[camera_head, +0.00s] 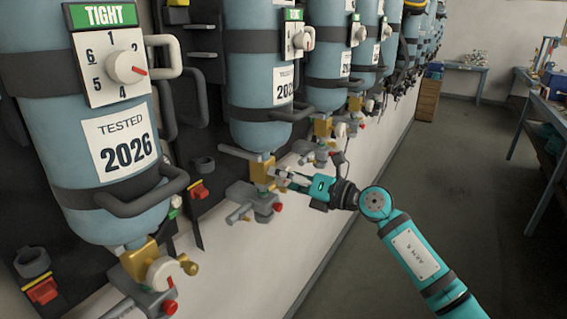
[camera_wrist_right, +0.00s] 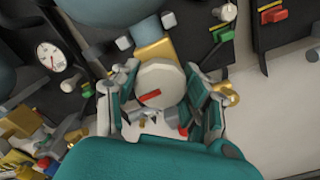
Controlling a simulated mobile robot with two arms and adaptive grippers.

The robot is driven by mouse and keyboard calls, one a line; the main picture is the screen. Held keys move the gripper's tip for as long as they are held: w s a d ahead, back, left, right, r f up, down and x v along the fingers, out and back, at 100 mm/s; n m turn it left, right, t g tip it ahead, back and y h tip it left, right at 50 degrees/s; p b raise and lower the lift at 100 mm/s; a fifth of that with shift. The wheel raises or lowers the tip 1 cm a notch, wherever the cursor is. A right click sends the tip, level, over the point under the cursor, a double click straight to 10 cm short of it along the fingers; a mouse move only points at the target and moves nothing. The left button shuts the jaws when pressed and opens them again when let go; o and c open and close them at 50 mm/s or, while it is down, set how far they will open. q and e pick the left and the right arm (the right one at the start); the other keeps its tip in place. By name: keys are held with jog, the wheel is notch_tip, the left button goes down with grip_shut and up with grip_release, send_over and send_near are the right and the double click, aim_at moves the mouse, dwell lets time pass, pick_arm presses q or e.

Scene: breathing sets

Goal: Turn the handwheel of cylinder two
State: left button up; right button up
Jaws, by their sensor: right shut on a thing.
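The second cylinder (camera_head: 255,65) from the left is a blue tank with a "TESTED" label, strapped upright to the dark backing. Its brass valve (camera_head: 262,168) sits below the tank. My right gripper (camera_head: 282,178) reaches this valve from the right. In the right wrist view, the pale round handwheel (camera_wrist_right: 161,82) with a red mark lies between the two fingers, which are shut on it. The red mark is tilted slightly, its right end higher. In the head view the gripper mostly hides the handwheel. My left gripper is not in view.
The nearest cylinder (camera_head: 85,110) stands at left, with a "TIGHT" sign (camera_head: 104,14), a dial (camera_head: 125,67) and its own handwheel (camera_head: 163,272). More cylinders (camera_head: 335,60) recede along the white wall. The floor (camera_head: 440,190) at right is clear, with a blue table (camera_head: 545,110) at the edge.

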jog(key=shift+o, duration=0.2)
jog(key=m+p, duration=0.3)
jog(key=p, duration=0.1)
jog(key=m+p, duration=0.2)
jog(key=shift+d+r+m, duration=0.1)
jog(key=shift+r+m, duration=0.2)
jog(key=shift+f+m+p, duration=0.1)
jog(key=shift+m+p, duration=0.35)
jog(key=shift+m, duration=1.35)
jog(key=m, duration=0.6)
jog(key=shift+f, duration=0.1)
jog(key=m, duration=0.5)
jog(key=shift+m, duration=0.4)
jog(key=m, duration=0.5)
jog(key=shift+m, duration=0.3)
jog(key=m, duration=1)
jog(key=shift+f+m, duration=0.1)
jog(key=shift+m, duration=0.3)
jog(key=m, duration=0.6)
jog(key=shift+m, duration=0.3)
jog(key=m, duration=1.1)
jog(key=shift+f, duration=0.1)
